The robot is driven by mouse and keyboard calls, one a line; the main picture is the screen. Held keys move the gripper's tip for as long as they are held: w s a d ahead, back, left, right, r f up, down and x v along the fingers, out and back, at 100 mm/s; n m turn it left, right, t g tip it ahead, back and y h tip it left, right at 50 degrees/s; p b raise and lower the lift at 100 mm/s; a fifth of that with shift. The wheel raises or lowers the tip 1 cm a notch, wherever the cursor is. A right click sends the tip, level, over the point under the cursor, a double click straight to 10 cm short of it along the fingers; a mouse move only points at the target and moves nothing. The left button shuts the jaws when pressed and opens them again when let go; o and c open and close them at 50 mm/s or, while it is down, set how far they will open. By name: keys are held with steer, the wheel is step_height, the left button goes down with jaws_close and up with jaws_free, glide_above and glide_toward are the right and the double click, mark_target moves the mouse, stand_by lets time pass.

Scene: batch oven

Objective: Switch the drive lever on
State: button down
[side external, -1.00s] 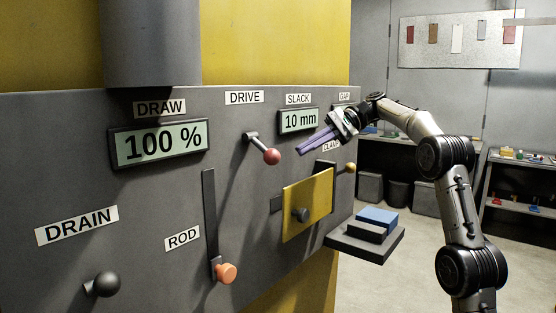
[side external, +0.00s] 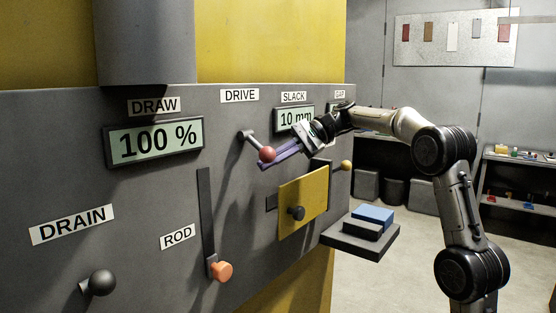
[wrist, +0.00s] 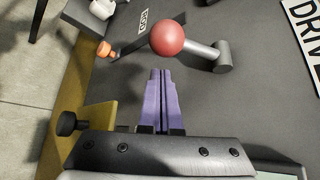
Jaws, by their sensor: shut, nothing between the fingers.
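The drive lever has a red ball knob (side external: 267,155) on a short grey arm, under the DRIVE label (side external: 239,95). The arm slants down and right from its pivot in the side view. In the wrist view, the knob (wrist: 167,39) lies just beyond the fingertips, with its pivot to the right. My gripper (side external: 263,165) has purple fingers, closed together and empty. In the side view the knob overlaps the fingers, which reach in from the right, near its lower side. In the wrist view my gripper (wrist: 161,72) points at the knob; contact cannot be told.
A yellow sliding plate (side external: 302,202) with a dark knob sits below right of the lever. The SLACK display (side external: 288,119) is behind my wrist. The orange ROD handle (side external: 221,271) is lower left. A ledge with blocks (side external: 360,241) juts out at right.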

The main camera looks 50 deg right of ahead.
steer(key=shift+s+a+r, duration=0.3)
steer(key=shift+s+r, duration=0.25)
steer(key=shift+s, duration=0.1)
steer(key=shift+s+r, duration=0.4)
steer(key=shift+r, duration=0.15)
stand_by(0.4)
step_height(320, 180, up, 6)
steer(key=shift+s, duration=0.35)
stand_by(0.6)
steer(key=shift+a+r, duration=0.1)
steer(key=shift+r, duration=0.15)
stand_by(0.3)
